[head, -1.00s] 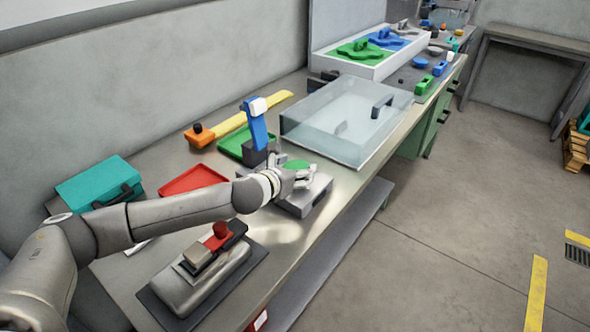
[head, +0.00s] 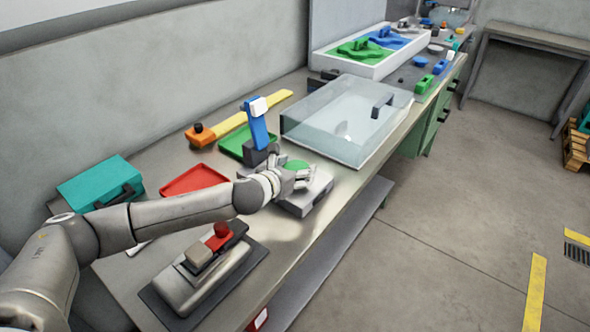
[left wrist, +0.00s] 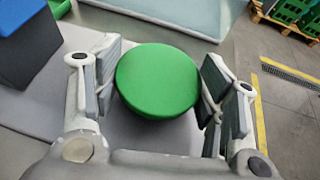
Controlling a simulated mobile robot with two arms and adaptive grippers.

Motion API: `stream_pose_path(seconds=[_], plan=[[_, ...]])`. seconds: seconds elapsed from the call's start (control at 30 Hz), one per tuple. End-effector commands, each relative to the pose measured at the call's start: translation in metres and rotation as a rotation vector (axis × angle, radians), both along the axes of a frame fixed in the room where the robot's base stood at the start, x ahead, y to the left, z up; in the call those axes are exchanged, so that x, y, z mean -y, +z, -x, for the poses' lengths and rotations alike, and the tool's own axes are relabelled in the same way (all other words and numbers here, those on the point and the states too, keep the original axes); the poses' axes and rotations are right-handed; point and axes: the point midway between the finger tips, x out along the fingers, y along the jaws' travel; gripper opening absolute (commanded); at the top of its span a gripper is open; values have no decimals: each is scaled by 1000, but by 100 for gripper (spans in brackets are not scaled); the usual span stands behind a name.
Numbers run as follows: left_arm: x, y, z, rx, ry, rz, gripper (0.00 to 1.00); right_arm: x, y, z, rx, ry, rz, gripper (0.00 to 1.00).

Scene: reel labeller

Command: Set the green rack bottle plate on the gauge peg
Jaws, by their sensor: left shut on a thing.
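The green plate (head: 296,165) is a round disc held between the fingers of my left gripper (head: 299,177). In the left wrist view the green plate (left wrist: 157,80) sits between the two finger pads of the left gripper (left wrist: 158,85), its flat top facing the camera. The gripper is shut on it. Plate and gripper are over the grey gauge block (head: 308,200) near the bench's front edge. A dark block with a blue upright and white head (head: 258,122) stands behind it. The peg is hidden, and I cannot tell whether the plate touches it. My right gripper is not in view.
A clear cover with a dark handle (head: 335,125) stands right of the gauge. A red tray (head: 195,180), a green tray (head: 232,147) and a teal case (head: 98,184) lie behind my arm. A grey device with a red knob (head: 205,265) is in front.

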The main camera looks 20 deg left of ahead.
Motion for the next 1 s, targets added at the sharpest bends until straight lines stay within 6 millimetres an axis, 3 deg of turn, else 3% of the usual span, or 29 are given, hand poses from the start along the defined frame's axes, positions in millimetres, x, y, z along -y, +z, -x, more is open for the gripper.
stream_pose_path(seconds=[0.47, 0.5, 0.57, 1.0], plan=[[0, -10, 0, 0, -1, 1, 40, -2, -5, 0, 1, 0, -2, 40], [0, -10, 0, 1, -1, 1, 66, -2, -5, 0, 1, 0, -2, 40], [0, -10, 0, 1, -1, 1, 74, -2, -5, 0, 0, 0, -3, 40], [-1, -6, 6, -1, 1, -1, 74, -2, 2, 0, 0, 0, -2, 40]])
